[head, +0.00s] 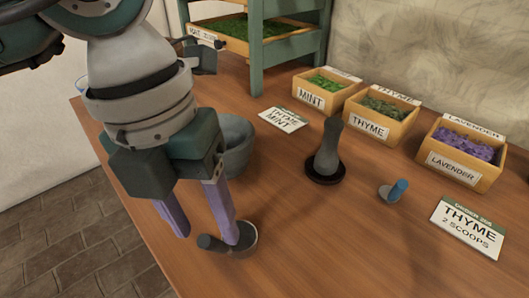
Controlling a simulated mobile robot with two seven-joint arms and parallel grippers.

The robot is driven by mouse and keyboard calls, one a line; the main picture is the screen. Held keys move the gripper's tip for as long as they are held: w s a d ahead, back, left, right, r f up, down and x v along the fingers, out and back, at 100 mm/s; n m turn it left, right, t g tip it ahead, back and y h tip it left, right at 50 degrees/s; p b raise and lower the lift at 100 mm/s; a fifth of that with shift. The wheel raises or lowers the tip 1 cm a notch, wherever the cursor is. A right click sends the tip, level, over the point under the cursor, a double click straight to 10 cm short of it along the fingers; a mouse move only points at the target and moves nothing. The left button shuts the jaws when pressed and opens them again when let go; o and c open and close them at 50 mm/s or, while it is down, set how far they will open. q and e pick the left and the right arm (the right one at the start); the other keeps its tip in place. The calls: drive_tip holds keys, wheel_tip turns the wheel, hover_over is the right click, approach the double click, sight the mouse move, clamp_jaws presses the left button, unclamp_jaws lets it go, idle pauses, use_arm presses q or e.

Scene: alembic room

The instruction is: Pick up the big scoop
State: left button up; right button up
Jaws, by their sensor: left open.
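The big scoop (245,240), dark grey with a round cup and a short stubby handle, lies on the wooden table near its front edge. My left gripper (209,240) points down at it with its two purple fingers open. The scoop's handle shows between the fingertips, and the right finger overlaps the cup in the picture. I cannot tell whether either finger touches the scoop. A smaller scoop with a blue handle (398,191) stands further right on the table. My right gripper is not in view.
A grey bowl (238,158) stands behind my left gripper. A grey pestle (327,150) stands on a dark round base. Labelled boxes of mint (312,98), thyme (370,128) and lavender (453,161) line the back. A thyme card (468,228) stands at right. The front middle is clear.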

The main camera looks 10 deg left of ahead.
sight(226, 273)
use_arm(q)
drive_tip(key=f, duration=0.2)
drive_tip(key=d+f, duration=0.1)
drive_tip(key=f, duration=0.4)
drive_tip(key=shift+s+d, duration=0.35)
drive_tip(key=shift+c, duration=0.2)
clamp_jaws()
idle(0.9)
